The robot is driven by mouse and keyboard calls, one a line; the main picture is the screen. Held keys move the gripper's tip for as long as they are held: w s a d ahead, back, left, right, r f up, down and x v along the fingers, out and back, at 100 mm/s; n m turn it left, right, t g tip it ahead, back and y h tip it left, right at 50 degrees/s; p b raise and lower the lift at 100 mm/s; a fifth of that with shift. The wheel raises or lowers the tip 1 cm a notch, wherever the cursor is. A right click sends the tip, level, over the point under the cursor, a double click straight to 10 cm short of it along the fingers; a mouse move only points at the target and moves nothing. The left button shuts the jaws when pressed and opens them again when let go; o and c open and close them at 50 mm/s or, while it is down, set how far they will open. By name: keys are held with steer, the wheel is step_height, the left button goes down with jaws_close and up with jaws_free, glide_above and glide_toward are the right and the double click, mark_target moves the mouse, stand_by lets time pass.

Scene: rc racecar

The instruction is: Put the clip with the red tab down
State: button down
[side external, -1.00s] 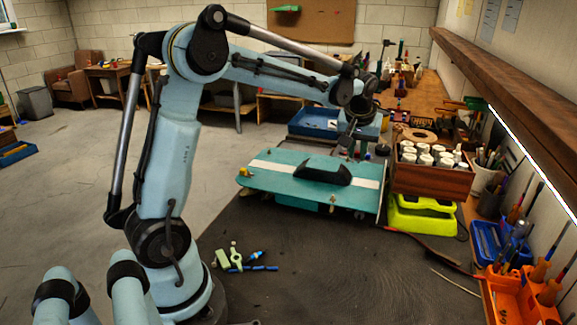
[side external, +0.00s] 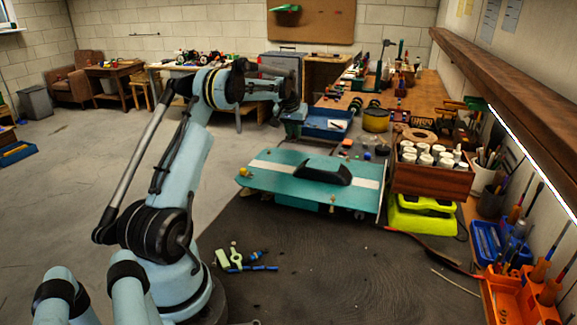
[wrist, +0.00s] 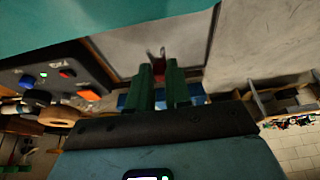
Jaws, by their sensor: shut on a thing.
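My gripper (side external: 293,122) is raised beyond the back edge of the teal racecar body (side external: 275,182), near the blue tray (side external: 341,131) in the side view. In the wrist view, my gripper's two green fingers (wrist: 162,75) are close together, shut on a small thin clip. The clip's reddish tab (wrist: 162,51) shows just past the fingertips; the rest is hidden between them. The clip is too small to make out in the side view. The car body (wrist: 110,15) fills the top of the wrist view.
The car has a white stripe and black canopy, and sits on a dark mat (side external: 330,270). Small green and blue parts (side external: 238,258) lie at the front left. A wooden box of white-capped bottles (side external: 435,178) stands right of the car. The mat's front is mostly clear.

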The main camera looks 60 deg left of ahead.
steer(key=a+f, duration=0.1)
steer(key=s+a+f, duration=0.1)
steer(key=a, duration=0.1)
steer(key=a+f, duration=0.1)
steer(key=a, duration=0.1)
steer(key=shift+s+a+f, duration=0.1)
steer(key=shift+s+f, duration=0.1)
steer(key=shift+s, duration=0.2)
steer(key=shift+f, duration=2)
steer(key=shift+f, duration=0.15)
steer(key=c, duration=1.1)
jaws_free()
steer(key=shift+o, duration=0.2)
